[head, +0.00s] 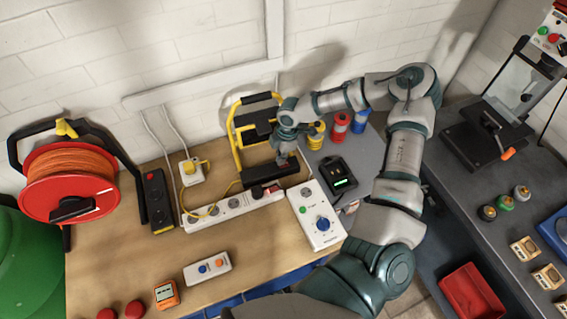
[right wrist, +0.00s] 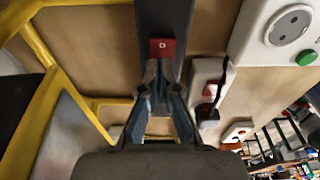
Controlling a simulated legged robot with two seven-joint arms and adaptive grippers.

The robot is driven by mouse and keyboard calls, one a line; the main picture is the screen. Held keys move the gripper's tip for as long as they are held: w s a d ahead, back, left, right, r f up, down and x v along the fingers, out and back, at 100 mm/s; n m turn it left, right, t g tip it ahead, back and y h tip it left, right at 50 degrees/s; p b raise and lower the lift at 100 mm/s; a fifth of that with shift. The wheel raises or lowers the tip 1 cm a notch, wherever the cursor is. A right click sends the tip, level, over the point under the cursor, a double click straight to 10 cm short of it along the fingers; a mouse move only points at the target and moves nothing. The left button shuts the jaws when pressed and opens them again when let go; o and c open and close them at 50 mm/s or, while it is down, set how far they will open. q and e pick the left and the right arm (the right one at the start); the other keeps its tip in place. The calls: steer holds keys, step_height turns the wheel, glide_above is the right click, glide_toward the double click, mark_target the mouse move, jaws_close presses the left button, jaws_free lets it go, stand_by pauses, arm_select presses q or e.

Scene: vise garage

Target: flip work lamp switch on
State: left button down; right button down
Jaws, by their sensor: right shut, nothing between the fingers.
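The work lamp (head: 255,118) has a yellow tube frame and a black head and stands at the back of the wooden bench. A black bar (head: 270,171) crosses its lower front. In the right wrist view a red switch (right wrist: 162,47) with a pale mark sits on the black bar (right wrist: 163,15). My right gripper (head: 284,160) is shut and empty, pointing down at the bar. Its fingertips (right wrist: 163,72) are right by the near edge of the switch; I cannot tell whether they touch. The gripper hides the switch in the head view. My left gripper is out of view.
A white power strip (head: 232,207) lies close in front of the lamp. A white box with a blue knob (head: 323,224) is to its right, and a black charger (head: 338,179) is behind that. An orange cable reel (head: 70,180) stands left.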

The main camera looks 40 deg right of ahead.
steer(key=shift+s+f+b, duration=0.1)
steer(key=shift+f+b, duration=0.25)
steer(key=shift+f, duration=0.05)
steer(key=shift+r, duration=0.1)
steer(key=shift+r+p, duration=0.75)
steer(key=shift+r, duration=0.2)
steer(key=shift+r+p, duration=1.55)
steer(key=shift+r, duration=0.95)
